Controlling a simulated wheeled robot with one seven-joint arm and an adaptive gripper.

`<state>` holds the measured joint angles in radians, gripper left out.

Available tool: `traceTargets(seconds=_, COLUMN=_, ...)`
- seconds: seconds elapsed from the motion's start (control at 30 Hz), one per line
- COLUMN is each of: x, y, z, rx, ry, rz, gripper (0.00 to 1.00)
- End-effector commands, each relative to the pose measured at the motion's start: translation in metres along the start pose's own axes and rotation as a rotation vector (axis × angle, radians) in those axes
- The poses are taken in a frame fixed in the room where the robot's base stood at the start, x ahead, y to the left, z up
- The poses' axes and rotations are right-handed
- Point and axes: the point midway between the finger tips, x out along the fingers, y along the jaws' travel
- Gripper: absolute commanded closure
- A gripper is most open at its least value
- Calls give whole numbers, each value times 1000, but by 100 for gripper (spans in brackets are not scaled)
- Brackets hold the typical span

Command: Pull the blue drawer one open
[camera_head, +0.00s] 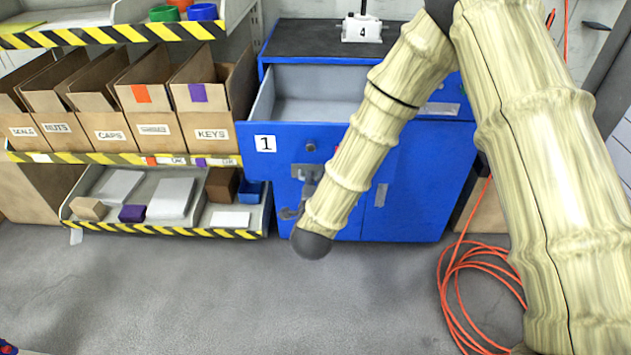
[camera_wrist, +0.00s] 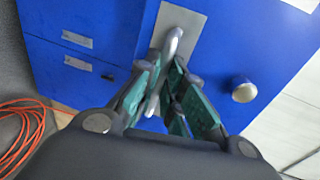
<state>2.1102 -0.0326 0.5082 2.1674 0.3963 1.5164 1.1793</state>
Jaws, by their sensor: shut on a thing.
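The blue drawer one (camera_head: 270,158), marked with a "1" label, stands open out of the blue cabinet (camera_head: 430,180), with its grey inside showing. In the wrist view its blue front (camera_wrist: 235,50) carries a grey metal pull handle (camera_wrist: 173,42) on a pale plate. My gripper (camera_wrist: 163,88) is shut on this handle, with the green finger pads on either side of it. In the head view my gripper (camera_head: 293,212) is small and partly hidden by my arm at the drawer front.
A round knob (camera_wrist: 243,91) sticks out of the drawer front beside the handle. A shelf with cardboard bins (camera_head: 125,105) stands close on the left. An orange hose (camera_head: 465,285) lies coiled on the floor at right. The floor before the cabinet is clear.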

Motion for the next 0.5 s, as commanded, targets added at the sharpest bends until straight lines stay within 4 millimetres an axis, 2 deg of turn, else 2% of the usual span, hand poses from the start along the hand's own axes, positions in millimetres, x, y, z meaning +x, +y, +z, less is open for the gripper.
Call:
traceTargets(seconds=0.13, x=9, y=0, z=0, rx=2, ry=1, rz=1, gripper=100)
traceTargets(seconds=0.33, x=38, y=-7, z=0, rx=2, ry=0, rz=-1, gripper=100)
traceTargets(seconds=0.5, x=40, y=-8, z=0, rx=-1, ry=-2, rz=2, gripper=100)
